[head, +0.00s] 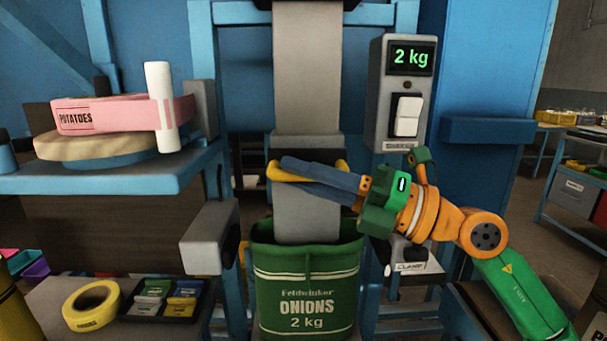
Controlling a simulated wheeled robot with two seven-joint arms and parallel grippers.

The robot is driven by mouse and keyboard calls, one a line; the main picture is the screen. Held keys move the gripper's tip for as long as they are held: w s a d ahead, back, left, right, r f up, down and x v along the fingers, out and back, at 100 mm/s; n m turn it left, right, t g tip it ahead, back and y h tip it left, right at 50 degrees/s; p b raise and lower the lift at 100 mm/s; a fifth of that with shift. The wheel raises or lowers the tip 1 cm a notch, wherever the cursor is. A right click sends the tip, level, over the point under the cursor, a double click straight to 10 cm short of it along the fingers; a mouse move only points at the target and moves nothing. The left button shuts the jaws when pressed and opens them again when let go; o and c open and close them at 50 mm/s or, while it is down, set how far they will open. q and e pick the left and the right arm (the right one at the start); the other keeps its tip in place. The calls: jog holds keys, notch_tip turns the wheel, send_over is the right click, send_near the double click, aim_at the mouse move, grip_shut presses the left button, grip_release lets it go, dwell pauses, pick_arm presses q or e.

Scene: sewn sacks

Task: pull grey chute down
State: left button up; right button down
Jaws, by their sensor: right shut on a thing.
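The grey chute (307,217) hangs upright in the middle of the head view. Its lower end goes into the open mouth of a green sack (300,291) marked "ONIONS 2 kg". The chute's bottom edge is partly hidden by the sack rim. My left gripper is not in view.
A scale box (387,77) reading "2 kg" with a white switch is right of the chute. A clamp lever (412,258) sits below my right wrist. Yellow tape (92,305) lies lower left.

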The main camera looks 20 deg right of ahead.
jog(key=c, duration=1)
grip_release()
jog(key=shift+a+f, duration=0.1)
jog(key=shift+f, duration=0.2)
jog(key=shift+o, duration=1)
jog(key=shift+w, duration=0.1)
jog(key=b+v, duration=0.4)
jog(key=v, duration=0.3)
jog(key=shift+r, duration=0.1)
